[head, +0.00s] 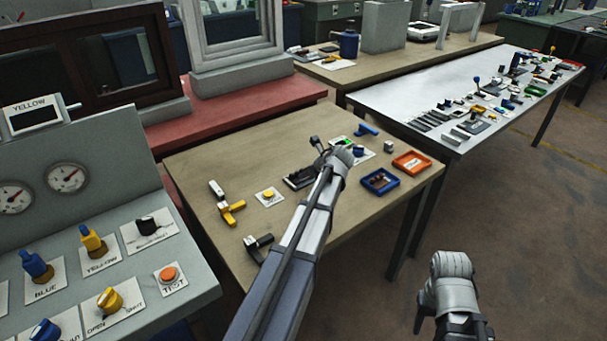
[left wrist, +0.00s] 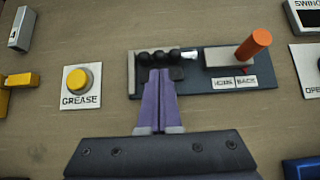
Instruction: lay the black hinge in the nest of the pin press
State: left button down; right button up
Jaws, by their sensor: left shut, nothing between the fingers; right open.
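The pin press is a dark plate (left wrist: 225,88) with an orange-handled lever (left wrist: 253,44) and a pale bar at its left end. Three black rounded knuckles in a row, with a dark flat part below, look like the black hinge (left wrist: 160,57) lying on the plate. Whether it is fully seated in the nest I cannot tell. My left gripper (left wrist: 160,75) is shut and empty, its purple fingertips close in front of the hinge; touching is unclear. In the head view my left arm partly covers the press (head: 298,180). My right gripper (head: 440,295) is open, off the bench at lower right.
A yellow GREASE button (left wrist: 79,79) is left of the press. A blue tray (head: 366,184) with dark parts and an orange tray (head: 425,171) stand on the right of the bench. Yellow (head: 232,211) and black (head: 255,255) fixtures stand at left. The bench's front right is clear.

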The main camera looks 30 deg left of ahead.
pick_arm(q)
jog(key=d, duration=0.1)
jog(key=s+d, duration=0.1)
jog(key=d+r+p, duration=0.1)
jog(key=shift+s+d, duration=0.2)
jog(key=shift+s, duration=0.1)
jog(key=p+v, duration=0.6)
jog(key=v, duration=0.2)
jog(key=shift+d+r, duration=0.25)
jog(key=shift+s, duration=0.1)
jog(key=s+d+f+n+g+h+p, duration=0.1)
jog(key=s+d+f+n+h, duration=0.1)
jog(key=s+d+n, duration=0.7)
jog(key=s+d+f+n+g+h+p, duration=0.1)
jog(key=s+d+n+g+h, duration=0.1)
jog(key=s+d+n+h, duration=0.3)
jog(key=s+d+n, duration=0.2)
jog(key=s+d, duration=0.2)
jog(key=d, duration=0.3)
jog(key=s+d+n, duration=0.2)
jog(key=s+d, duration=0.3)
jog(key=d, duration=0.2)
jog(key=shift+s+d+f+n+g+p, duration=0.2)
jog(key=shift+s+f+n+g+p, duration=0.1)
jog(key=shift+f+p, duration=0.05)
